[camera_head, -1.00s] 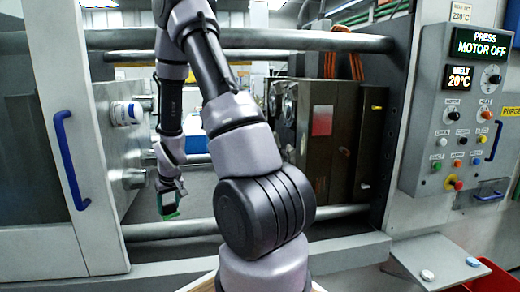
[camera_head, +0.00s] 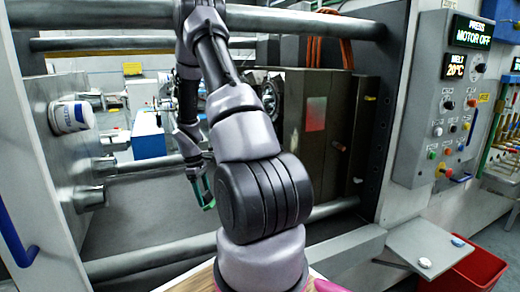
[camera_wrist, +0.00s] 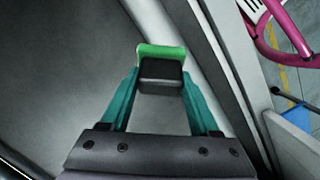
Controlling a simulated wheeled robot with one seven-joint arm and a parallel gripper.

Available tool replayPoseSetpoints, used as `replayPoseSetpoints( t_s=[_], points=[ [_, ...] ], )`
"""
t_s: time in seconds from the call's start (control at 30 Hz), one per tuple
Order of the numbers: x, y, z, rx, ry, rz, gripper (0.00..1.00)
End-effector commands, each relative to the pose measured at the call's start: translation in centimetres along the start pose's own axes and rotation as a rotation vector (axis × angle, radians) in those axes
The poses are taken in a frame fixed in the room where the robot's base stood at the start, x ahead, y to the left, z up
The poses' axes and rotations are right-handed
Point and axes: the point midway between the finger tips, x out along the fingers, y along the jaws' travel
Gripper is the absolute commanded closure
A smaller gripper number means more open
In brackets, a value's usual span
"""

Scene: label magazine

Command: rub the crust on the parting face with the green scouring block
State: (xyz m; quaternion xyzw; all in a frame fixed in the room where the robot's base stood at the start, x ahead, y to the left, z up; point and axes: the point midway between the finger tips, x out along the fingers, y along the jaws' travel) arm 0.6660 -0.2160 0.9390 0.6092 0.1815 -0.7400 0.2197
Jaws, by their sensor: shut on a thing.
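My gripper (camera_head: 201,182) hangs low in the press opening, between the platen on the left and the mould block on the right. It is shut on the green scouring block (camera_wrist: 160,51), whose dark part (camera_wrist: 160,74) sits between the teal fingers. The block also shows as a small green piece in the head view (camera_head: 209,205). It appears clear of the mould. The brown mould block (camera_head: 338,100) has a pinkish-red patch (camera_head: 316,113) on its visible side. My arm hides much of its left-facing parting face, and I cannot make out the crust.
Horizontal tie bars (camera_head: 120,43) cross the opening above and below my gripper. A white tub (camera_head: 71,117) is on the left platen (camera_head: 62,165). The control panel (camera_head: 440,95), a small shelf (camera_head: 428,247) and a red bin (camera_head: 480,272) are at the right.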

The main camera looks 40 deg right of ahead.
Motion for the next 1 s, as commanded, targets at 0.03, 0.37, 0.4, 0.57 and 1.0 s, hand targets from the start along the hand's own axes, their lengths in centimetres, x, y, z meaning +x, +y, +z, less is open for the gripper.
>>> replayPoseSetpoints(
  t_s=[0.03, 0.37, 0.4, 0.57, 1.0],
  points=[
    [0.2, 1.1, 1.0, -0.062, -0.082, 0.017, 0.82],
    [-2.2, 10.7, 11.2, -0.42, -0.65, 0.239, 0.83],
    [-3.0, 12.0, 12.4, -0.447, -0.702, 0.27, 0.83],
    [-6.4, 16.2, 15.9, -0.515, -0.853, 0.376, 0.83],
    [-9.7, 19.8, 18.6, -0.553, -0.948, 0.452, 0.83]
  ],
)
